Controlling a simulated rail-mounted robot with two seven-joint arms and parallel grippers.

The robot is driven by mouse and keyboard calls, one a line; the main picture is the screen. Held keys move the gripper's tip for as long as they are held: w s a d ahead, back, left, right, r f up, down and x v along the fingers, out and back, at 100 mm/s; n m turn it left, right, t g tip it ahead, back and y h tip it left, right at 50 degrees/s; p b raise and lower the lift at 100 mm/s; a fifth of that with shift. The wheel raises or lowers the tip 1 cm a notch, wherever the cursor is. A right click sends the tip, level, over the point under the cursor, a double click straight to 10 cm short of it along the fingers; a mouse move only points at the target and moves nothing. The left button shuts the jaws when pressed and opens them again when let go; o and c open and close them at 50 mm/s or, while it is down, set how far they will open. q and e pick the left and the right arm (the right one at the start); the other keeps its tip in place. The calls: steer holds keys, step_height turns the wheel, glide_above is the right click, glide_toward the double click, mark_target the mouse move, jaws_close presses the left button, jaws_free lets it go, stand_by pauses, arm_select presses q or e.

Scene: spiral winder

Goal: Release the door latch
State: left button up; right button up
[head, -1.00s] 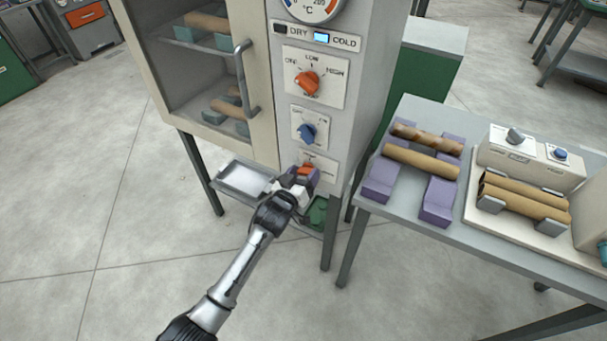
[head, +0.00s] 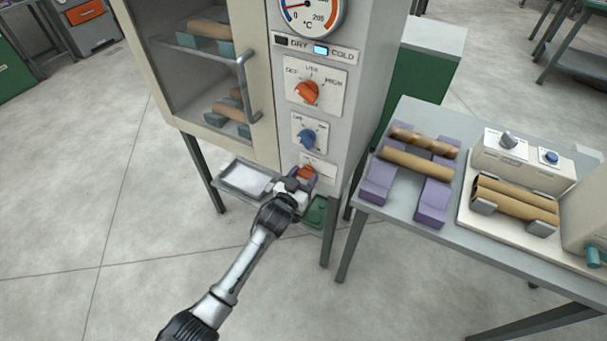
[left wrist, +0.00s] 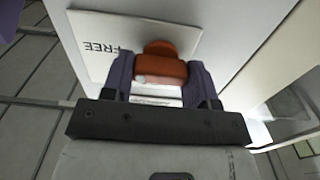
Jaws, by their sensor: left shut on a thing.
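The door latch is an orange-red knob (head: 306,172) on a white plate, lowest on the oven's (head: 354,100) control panel. My left gripper (head: 300,180) is at this knob, its arm coming up from the lower left. In the left wrist view the purple fingers of my left gripper (left wrist: 159,85) stand on both sides of the orange latch knob (left wrist: 160,68) and are shut on it. The word "FREE" shows on the plate (left wrist: 98,45) to the left of the knob. The oven door (head: 228,142) with its grey handle (head: 249,88) looks closed. My right gripper is out of view.
Above the latch are a blue knob (head: 307,139), an orange heat knob (head: 307,92) and a dial (head: 309,12). A shallow tray (head: 246,179) is below the door. A table (head: 390,207) on the right bears rolls on purple blocks (head: 432,203).

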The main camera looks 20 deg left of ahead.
arm_select(q)
steer(key=o, duration=0.9)
steer(key=shift+s, duration=0.3)
steer(key=shift+s+a+p, duration=0.3)
steer(key=shift+s+p, duration=0.3)
steer(key=shift+s, duration=1.6)
steer(key=shift+s+a+p, duration=0.3)
steer(key=shift+s+p, duration=0.3)
steer(key=shift+s, duration=1.6)
steer(key=shift+s+a+p, duration=0.3)
steer(key=shift+s+p, duration=0.3)
steer(key=shift+s, duration=1.6)
